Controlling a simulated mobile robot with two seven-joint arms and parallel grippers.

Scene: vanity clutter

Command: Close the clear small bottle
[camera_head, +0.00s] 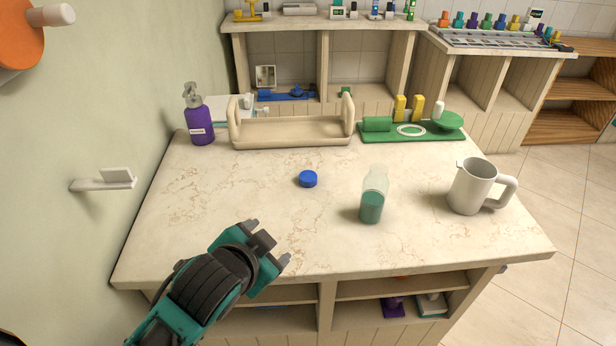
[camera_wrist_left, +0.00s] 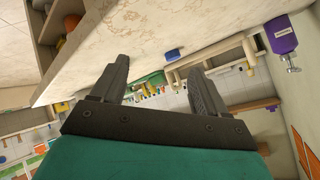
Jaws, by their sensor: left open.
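The clear small bottle (camera_head: 373,196) stands upright on the counter, right of the middle, with green liquid in its lower part. No cap shows on its top. A blue cap (camera_head: 307,179) lies on the counter to the left of the bottle. It also shows in the left wrist view (camera_wrist_left: 173,53). My left gripper (camera_head: 269,243) is open and empty near the counter's front edge, in front of and left of the cap. Its two fingers (camera_wrist_left: 158,82) show apart in the left wrist view. My right gripper is not in view.
A white mug (camera_head: 473,187) stands right of the bottle. At the back are a purple pump bottle (camera_head: 199,126), a beige tray (camera_head: 291,131) and a green tray (camera_head: 385,136) with several items. The counter (camera_head: 232,190) is clear around the cap and bottle.

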